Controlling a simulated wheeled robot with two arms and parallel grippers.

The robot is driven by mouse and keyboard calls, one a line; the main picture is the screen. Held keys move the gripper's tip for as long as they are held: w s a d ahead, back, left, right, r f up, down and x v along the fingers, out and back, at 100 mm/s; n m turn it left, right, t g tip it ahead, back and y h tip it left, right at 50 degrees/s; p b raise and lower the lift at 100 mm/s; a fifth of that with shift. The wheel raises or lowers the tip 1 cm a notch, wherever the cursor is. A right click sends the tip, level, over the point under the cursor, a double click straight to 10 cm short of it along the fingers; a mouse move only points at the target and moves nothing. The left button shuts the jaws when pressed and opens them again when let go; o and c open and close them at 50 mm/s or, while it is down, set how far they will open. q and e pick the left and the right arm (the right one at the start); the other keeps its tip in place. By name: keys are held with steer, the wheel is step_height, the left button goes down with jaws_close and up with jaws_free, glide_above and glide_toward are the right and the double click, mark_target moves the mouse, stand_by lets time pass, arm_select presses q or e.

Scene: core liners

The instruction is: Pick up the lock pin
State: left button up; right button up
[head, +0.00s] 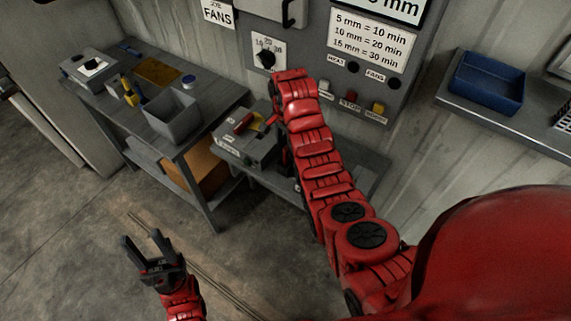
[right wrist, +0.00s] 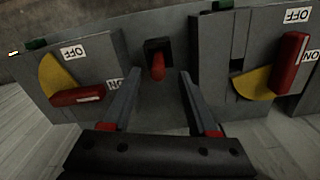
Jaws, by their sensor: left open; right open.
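A red pin-like piece, likely the lock pin (right wrist: 157,65), stands out from a dark square mount (right wrist: 158,46) on the grey unit in the right wrist view. My right gripper (right wrist: 158,77) is open, its two fingers on either side of the red piece in that view. I cannot tell whether the fingers touch it. In the head view my right arm hides most of that gripper and the lock pin. My left gripper (head: 143,239) is open and empty above the floor at lower left.
Red switch handles with yellow plates (right wrist: 76,97) (right wrist: 290,64) flank the pin, with ON and OFF labels. In the head view, a grey switch box (head: 247,150) stands by my right arm. A workbench (head: 205,143) with a grey bin (head: 172,117) is left; a blue tray (head: 487,83) sits on a right shelf.

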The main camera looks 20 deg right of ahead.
mark_target(286, 155)
steer(key=shift+f, duration=0.25)
steer(key=shift+s+f, duration=0.1)
step_height(286, 155, down, 4)
steer(key=p, duration=0.3)
steer(key=shift+r, duration=0.2)
steer(key=shift+f, duration=0.8)
jaws_close()
